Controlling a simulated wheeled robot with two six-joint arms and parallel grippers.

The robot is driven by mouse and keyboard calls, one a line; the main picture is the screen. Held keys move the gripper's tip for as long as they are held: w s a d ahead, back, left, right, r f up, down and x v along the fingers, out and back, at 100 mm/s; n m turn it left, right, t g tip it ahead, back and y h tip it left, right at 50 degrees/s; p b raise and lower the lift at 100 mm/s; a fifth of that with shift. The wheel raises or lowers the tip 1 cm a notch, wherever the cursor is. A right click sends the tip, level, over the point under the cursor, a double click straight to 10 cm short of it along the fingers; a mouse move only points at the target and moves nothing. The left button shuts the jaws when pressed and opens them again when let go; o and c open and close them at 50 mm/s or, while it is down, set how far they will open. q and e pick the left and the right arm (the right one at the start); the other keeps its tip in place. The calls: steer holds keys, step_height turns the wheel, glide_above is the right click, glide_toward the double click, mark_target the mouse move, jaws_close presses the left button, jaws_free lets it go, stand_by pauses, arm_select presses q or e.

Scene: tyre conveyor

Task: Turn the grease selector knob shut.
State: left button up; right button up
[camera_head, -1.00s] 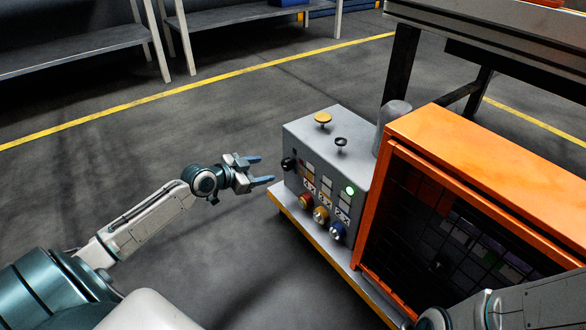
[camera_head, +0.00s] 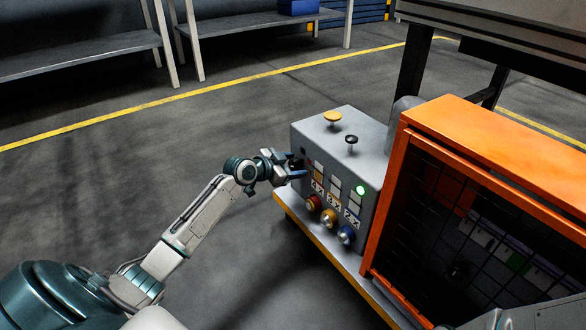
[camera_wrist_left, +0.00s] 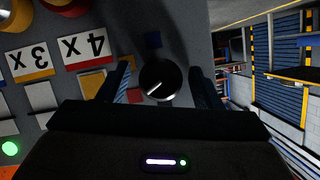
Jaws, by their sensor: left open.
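The black round selector knob (camera_wrist_left: 161,80) with a white pointer line is on the grey control box (camera_head: 325,142). In the left wrist view the line runs slantwise, from lower left to upper right. My left gripper (camera_head: 297,166) is at the left end of the panel face. Its jaws are open, one finger on each side of the knob, with a narrow gap seen at each side in the wrist view. In the head view the fingers mostly hide the knob. My right gripper is out of view; only part of that arm shows at the lower right.
Red (camera_head: 313,202), yellow (camera_head: 328,217) and blue (camera_head: 345,234) knobs sit low on the panel, near a lit green lamp (camera_head: 361,190). Yellow (camera_head: 332,117) and black (camera_head: 351,141) knobs stand on top. An orange-framed cage (camera_head: 490,145) stands to the right. Floor at left is clear.

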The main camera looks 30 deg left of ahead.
arm_select(q)
steer(key=c, duration=1)
steer(key=shift+r+n+h+p, duration=0.15)
steer(key=shift+n+h+p, duration=0.3)
steer(key=shift+p, duration=0.25)
steer(key=shift+n+g+h+p, duration=0.3)
steer(key=shift+n+p, duration=0.1)
steer(key=shift+n, duration=0.15)
steer(key=shift+w+a+n+h+p, duration=0.15)
steer(key=shift+n+h+p, duration=0.15)
steer(key=shift+n+h, duration=0.7)
steer(key=n+h, duration=0.1)
steer(key=n, duration=0.1)
steer(key=n+h, duration=0.1)
steer(key=n, duration=0.1)
steer(key=shift+f+g, duration=0.2)
steer(key=shift+g, duration=0.2)
